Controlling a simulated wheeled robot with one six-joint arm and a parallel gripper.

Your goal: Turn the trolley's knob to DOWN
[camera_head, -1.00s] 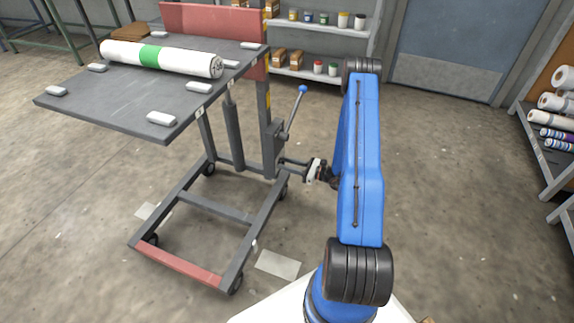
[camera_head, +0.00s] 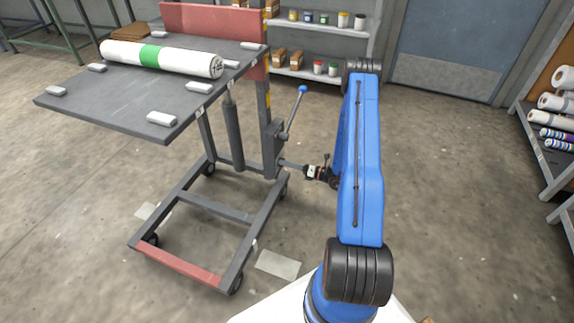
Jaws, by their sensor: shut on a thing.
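The trolley (camera_head: 225,205) is a dark grey lift trolley with a mast, a flat raised platform and a wheeled base frame. My gripper (camera_head: 287,164) is at the right side of the trolley's mast, low down, below a lever with a blue ball end (camera_head: 302,90). Its jaws point left at the mast and are shut on the knob there. The knob itself is hidden by the jaws, and I cannot read its marks or its setting.
A white roll with a green band (camera_head: 150,56) lies on the platform (camera_head: 120,105) among several light blocks. Shelves with cans (camera_head: 320,50) stand behind, and a rack of rolls (camera_head: 555,110) stands at right. The floor between is clear.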

